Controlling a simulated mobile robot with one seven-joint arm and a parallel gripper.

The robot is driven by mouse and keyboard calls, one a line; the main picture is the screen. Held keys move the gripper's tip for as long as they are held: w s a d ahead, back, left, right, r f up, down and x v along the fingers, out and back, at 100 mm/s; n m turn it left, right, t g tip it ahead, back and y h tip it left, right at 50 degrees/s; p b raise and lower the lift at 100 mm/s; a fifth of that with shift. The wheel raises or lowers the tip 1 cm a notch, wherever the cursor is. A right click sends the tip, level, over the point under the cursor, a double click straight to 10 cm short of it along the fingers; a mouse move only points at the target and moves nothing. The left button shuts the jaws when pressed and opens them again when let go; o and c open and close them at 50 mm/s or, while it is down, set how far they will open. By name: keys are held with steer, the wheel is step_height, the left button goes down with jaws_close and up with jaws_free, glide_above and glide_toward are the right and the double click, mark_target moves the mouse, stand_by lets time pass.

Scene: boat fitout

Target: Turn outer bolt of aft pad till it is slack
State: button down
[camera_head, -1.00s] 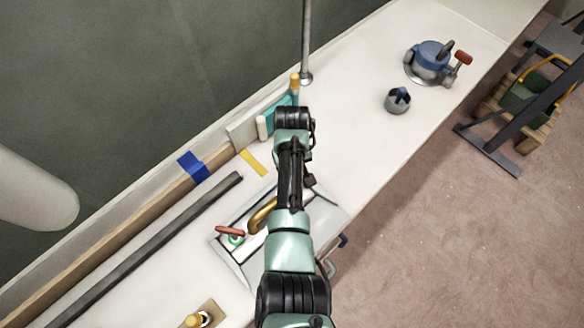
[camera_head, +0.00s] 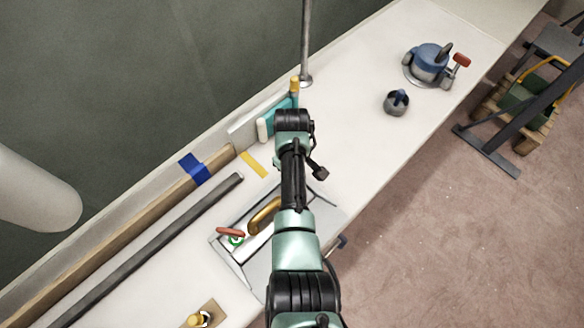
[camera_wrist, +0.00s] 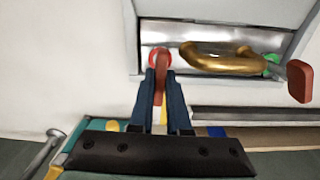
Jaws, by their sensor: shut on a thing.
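In the wrist view, my gripper (camera_wrist: 161,76) has its two dark blue fingers closed around a red-brown bolt handle (camera_wrist: 162,58). A red ring (camera_wrist: 153,55) shows at that handle's base, by one end of the curved brass grip (camera_wrist: 225,63) on a shiny metal plate (camera_wrist: 190,38). At the other end is a green ring (camera_wrist: 272,64) with a second red-brown handle (camera_wrist: 299,81) sticking out. In the head view, the second handle (camera_head: 229,232), its green ring (camera_head: 236,240) and the brass grip (camera_head: 264,214) show; my arm hides the held handle. I cannot tell the bolt's tightness.
A dark bar (camera_head: 150,246) and a wooden rail with blue tape (camera_head: 194,168) run along the wall. A blue-grey winch (camera_head: 430,62) and a small round fitting (camera_head: 397,103) stand farther along the white deck, which is clear between.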

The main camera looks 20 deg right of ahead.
steer(key=shift+s+a+f, duration=0.1)
steer(key=shift+s+f, duration=0.2)
steer(key=shift+f, duration=0.2)
steer(key=c, duration=0.9)
jaws_free()
steer(key=shift+a, duration=0.15)
steer(key=shift+r, duration=0.1)
steer(key=r, duration=0.9)
steer(key=r+p, duration=0.1)
steer(key=r, duration=0.3)
steer(key=shift+w+d+r, duration=0.25)
steer(key=shift+d+r, duration=0.15)
